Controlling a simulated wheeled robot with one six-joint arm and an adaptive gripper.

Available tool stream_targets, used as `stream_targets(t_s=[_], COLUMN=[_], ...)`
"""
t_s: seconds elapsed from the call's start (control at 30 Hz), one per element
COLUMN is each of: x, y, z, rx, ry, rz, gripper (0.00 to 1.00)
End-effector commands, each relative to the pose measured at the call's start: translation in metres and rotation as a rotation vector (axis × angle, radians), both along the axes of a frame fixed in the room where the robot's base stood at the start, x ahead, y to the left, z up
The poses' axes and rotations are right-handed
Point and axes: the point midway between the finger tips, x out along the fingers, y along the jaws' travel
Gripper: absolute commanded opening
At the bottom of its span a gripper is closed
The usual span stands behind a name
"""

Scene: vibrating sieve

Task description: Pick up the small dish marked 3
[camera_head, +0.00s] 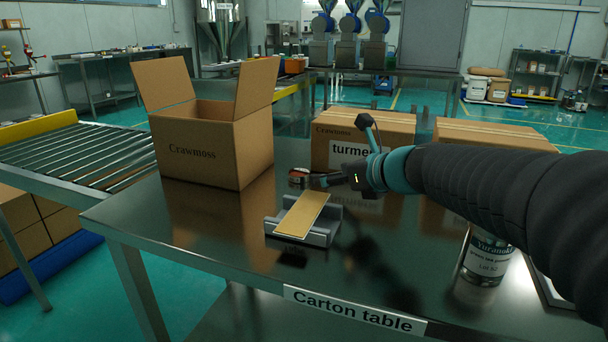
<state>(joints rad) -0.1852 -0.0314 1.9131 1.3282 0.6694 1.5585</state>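No dish with a readable 3 shows in this view. A small round reddish-brown and pale object (298,175) is at my gripper's tip, above or on the steel table; I cannot tell what it is or whether it bears a mark. My gripper (312,181) reaches in from the right, its dark fingers pointing left at this object. The fingers are too small and dark to show whether they are open or closed on it.
The steel carton table (225,248) holds an open Crawmoss carton (215,150), a closed carton (338,148) partly hidden by my arm, another carton (490,133), a grey holder with a tan sheet (302,215), and a labelled canister (487,260). A roller conveyor (75,160) stands left. The table's front is fairly clear.

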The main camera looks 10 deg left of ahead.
Motion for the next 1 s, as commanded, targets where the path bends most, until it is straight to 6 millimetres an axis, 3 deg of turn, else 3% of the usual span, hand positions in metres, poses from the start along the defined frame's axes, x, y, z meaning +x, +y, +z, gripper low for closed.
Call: stream_targets(t_s=[0.3,0.57,0.8,1.0], x=[0.031,0.041,0.065,0.073], y=[0.04,0.053,0.075,0.086], z=[-0.022,-0.026,-0.032,-0.037], rx=[0.0,-0.001,0.0,0.0], ry=[0.003,0.002,0.003,0.001], rz=[0.002,0.004,0.005,0.005], gripper=[0.81,0.81,0.81,0.81])
